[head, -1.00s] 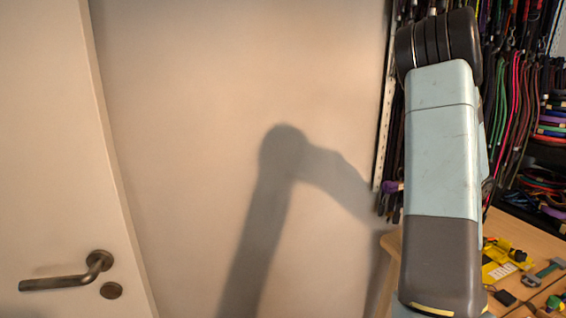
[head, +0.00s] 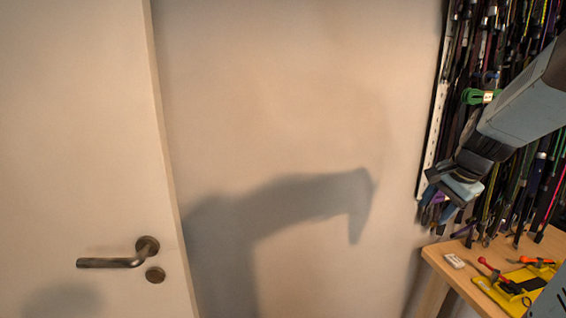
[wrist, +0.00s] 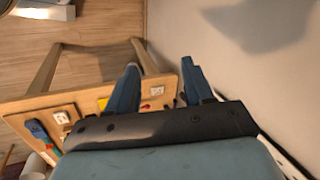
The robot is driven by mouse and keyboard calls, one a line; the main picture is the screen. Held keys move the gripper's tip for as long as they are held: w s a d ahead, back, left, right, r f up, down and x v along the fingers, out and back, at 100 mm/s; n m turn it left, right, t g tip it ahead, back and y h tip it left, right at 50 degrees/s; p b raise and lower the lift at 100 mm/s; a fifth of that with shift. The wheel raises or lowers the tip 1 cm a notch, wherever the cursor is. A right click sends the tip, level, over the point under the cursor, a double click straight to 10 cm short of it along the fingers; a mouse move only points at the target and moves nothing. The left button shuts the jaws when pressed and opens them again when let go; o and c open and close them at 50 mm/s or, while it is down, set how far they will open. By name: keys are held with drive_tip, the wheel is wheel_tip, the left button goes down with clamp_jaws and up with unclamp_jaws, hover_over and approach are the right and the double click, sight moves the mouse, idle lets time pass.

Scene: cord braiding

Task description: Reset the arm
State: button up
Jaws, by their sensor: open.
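My gripper (head: 437,208) hangs at the right of the head view, fingers down, in front of the left edge of the hanging cords and above the wooden table. In the wrist view my gripper (wrist: 159,78) shows two blue fingers spread apart with nothing between them. The table lies beyond and below the fingers there. My arm comes in from the right edge of the head view, bent down at the wrist.
The wooden table (head: 446,270) at lower right holds a yellow tool tray (head: 488,292) and a small white box (head: 453,261). Dark cords (head: 504,205) hang behind my arm. A door with a metal handle (head: 112,262) stands left. The wall between is bare.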

drive_tip(key=s+a+r+n, duration=0.3)
drive_tip(key=s+a+n, duration=0.3)
drive_tip(key=s, duration=0.1)
drive_tip(key=s+a+r+n+t+h, duration=0.1)
drive_tip(key=s+a+r+n, duration=0.2)
drive_tip(key=s+a+n, duration=0.3)
drive_tip(key=shift+s+a+r+n, duration=0.3)
drive_tip(key=shift+s+n, duration=0.1)
drive_tip(key=shift+s, duration=0.5)
drive_tip(key=shift+c, duration=0.3)
drive_tip(key=shift+c, duration=0.5)
drive_tip(key=shift+d, duration=0.1)
